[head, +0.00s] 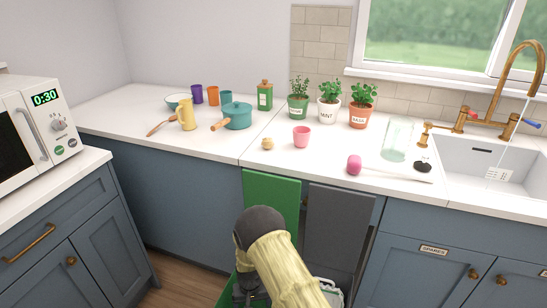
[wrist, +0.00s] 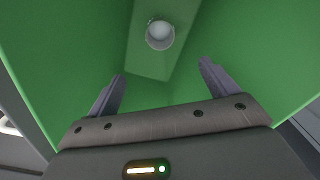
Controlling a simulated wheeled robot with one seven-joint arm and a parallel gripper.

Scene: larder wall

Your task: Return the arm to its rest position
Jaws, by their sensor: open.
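My arm reaches down in the head view, in front of the cabinets, with the dark gripper body partly showing beside its pale yellow sleeve. The fingertips are hidden there. In the wrist view my gripper (wrist: 161,70) is open, its two grey fingers spread apart with nothing between them. It is over or inside a green bin (wrist: 55,60), whose walls surround the view. A small round greyish-white thing (wrist: 160,34) lies beyond the fingertips, apart from them. The green bin (head: 226,294) also shows low in the head view, mostly hidden by my arm.
A raised green panel (head: 270,198) and a dark grey panel (head: 339,228) stand close beyond my arm. The white worktop (head: 205,140) carries a teal pot (head: 237,117), a yellow jug (head: 186,115), a pink cup (head: 301,136) and herb pots. A microwave (head: 38,125) stands left; the tap runs right.

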